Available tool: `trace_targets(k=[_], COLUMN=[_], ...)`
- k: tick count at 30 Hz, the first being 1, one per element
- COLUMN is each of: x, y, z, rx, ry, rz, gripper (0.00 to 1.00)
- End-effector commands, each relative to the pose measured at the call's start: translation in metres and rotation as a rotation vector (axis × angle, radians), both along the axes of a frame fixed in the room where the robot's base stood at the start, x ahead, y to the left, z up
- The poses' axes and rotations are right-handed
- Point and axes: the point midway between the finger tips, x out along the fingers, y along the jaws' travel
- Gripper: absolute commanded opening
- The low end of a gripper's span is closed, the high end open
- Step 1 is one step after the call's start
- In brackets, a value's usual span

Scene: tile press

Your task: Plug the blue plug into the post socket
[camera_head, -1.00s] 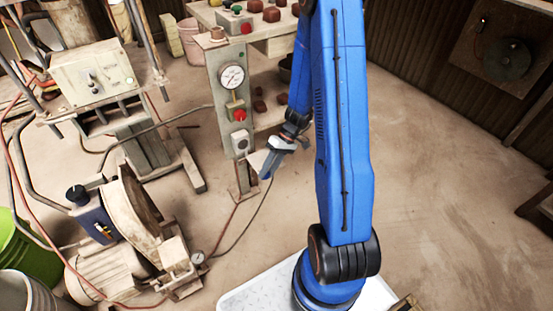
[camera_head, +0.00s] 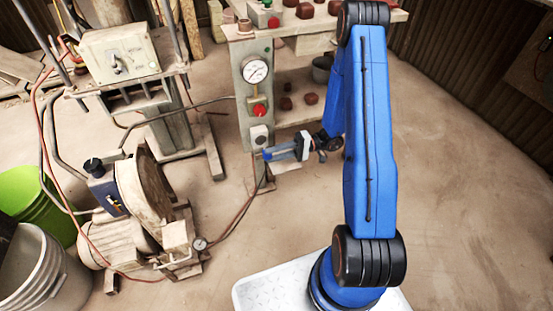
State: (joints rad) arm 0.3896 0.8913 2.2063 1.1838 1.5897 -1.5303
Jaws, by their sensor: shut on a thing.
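The post (camera_head: 243,105) is a pale upright panel with a gauge, a red button and, below them, a light socket box (camera_head: 259,135) with a dark round opening. My gripper (camera_head: 276,152) reaches in from the right, its fingers pointing left at the post. It is shut on the blue plug (camera_head: 267,154), which shows only as a small blue end at the fingertips. The plug appears just below and right of the socket's opening, outside it. The gap in depth is hard to tell. A dark cable (camera_head: 241,212) runs from near the plug down to the floor machine.
The round gauge (camera_head: 256,71) and red button (camera_head: 259,110) sit above the socket. A bench with red-brown blocks (camera_head: 305,11) stands behind the post. A motor-driven machine (camera_head: 140,205) and a green bucket (camera_head: 35,205) are at left. The floor at right is clear.

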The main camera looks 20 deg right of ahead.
Motion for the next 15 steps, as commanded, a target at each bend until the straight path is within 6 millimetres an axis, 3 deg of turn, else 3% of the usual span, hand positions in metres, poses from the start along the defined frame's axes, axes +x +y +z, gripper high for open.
trace_targets(k=[15], x=[0.038], y=[0.0], z=[0.0], rx=[-0.002], ry=[0.0], rz=[0.002], gripper=[0.08])
